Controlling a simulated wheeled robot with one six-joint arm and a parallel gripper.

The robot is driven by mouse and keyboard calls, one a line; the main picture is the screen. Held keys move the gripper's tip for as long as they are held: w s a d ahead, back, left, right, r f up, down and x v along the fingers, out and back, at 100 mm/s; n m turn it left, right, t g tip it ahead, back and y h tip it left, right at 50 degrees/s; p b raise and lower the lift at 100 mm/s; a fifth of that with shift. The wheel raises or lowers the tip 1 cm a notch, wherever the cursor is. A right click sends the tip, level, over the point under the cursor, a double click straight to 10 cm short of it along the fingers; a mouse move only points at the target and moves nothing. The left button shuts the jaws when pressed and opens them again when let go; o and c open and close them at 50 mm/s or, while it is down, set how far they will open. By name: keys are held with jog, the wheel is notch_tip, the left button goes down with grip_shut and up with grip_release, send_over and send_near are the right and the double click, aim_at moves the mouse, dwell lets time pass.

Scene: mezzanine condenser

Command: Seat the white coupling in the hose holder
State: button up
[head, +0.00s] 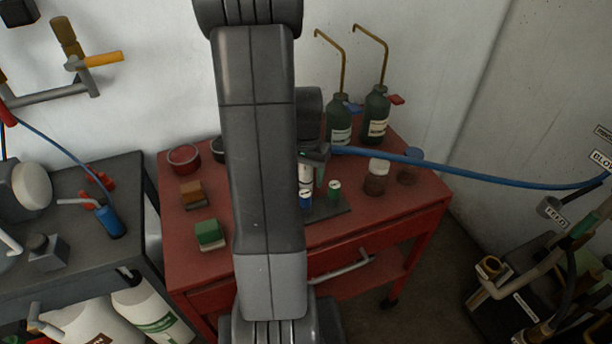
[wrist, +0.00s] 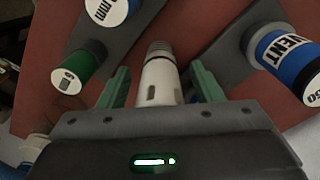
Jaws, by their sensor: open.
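The white coupling (wrist: 159,78) shows in the wrist view, with a grey ribbed tip pointing away from me. It lies between the two green fingers of my gripper (wrist: 161,92). The gripper is open, with a visible gap on each side of the coupling. In the head view my arm hides most of the gripper and I cannot make out the coupling surely. I cannot tell for certain which thing is the hose holder.
Several small capped cylinders stand near the gripper, one green (wrist: 67,78) and one blue (wrist: 276,58). The red cart (head: 262,258) carries dark bottles (head: 376,118) and a brown jar (head: 376,180). A blue hose (head: 470,174) stretches from the cart to labelled fittings at right.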

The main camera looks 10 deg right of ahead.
jog(key=shift+c, duration=0.4)
jog(key=shift+r, duration=0.1)
grip_shut()
